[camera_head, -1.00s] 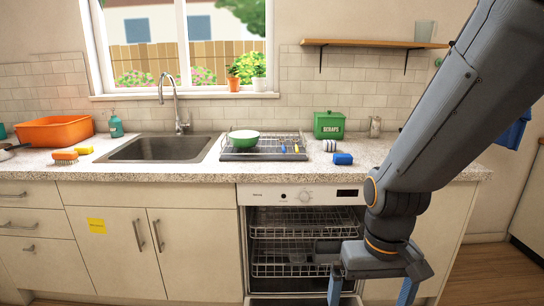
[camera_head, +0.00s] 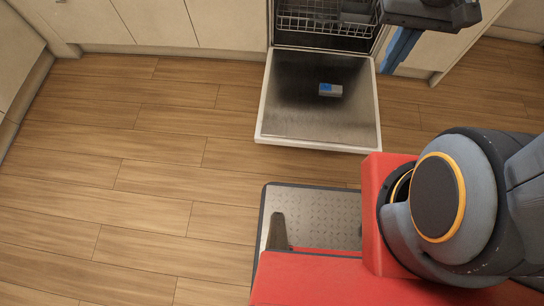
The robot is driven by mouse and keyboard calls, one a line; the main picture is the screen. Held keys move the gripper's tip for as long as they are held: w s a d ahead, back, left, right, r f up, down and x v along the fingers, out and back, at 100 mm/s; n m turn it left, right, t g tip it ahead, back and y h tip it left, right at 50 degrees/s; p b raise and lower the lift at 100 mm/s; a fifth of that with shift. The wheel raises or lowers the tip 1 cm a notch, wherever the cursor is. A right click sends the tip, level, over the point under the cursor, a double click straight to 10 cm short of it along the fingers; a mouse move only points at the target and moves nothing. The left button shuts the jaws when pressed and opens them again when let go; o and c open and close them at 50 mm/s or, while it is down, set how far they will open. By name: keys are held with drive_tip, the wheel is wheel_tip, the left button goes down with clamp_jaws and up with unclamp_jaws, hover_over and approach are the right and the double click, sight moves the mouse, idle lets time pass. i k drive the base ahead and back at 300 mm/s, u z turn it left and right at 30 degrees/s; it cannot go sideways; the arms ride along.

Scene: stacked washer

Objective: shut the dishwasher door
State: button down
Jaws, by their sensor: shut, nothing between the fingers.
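The dishwasher door (camera_head: 300,110) is folded down, its steel inner face turned up and its white edge toward me. A small grey and blue block (camera_head: 330,90) lies on it. The dishwasher's open tub (camera_head: 325,42) shows at the top, with a wire rack (camera_head: 305,18) inside. My gripper (camera_head: 390,66) is at the upper right, beside the door's right edge near the hinge end. Its blue fingers are together with nothing between them. I cannot tell its exact height above the floor.
Closed cabinet fronts (camera_head: 160,22) run left of the dishwasher, and another cabinet panel (camera_head: 440,45) stands to its right, behind my gripper. The wooden floor (camera_head: 130,170) is clear left of the door. My red base is close in front of the door.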

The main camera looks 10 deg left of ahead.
sight(294, 111)
drive_tip(key=k, duration=0.1)
drive_tip(key=u, duration=1.8)
drive_tip(key=k, duration=1.2)
drive_tip(key=z, duration=1.65)
drive_tip(key=i, duration=0.5)
drive_tip(key=z, duration=0.05)
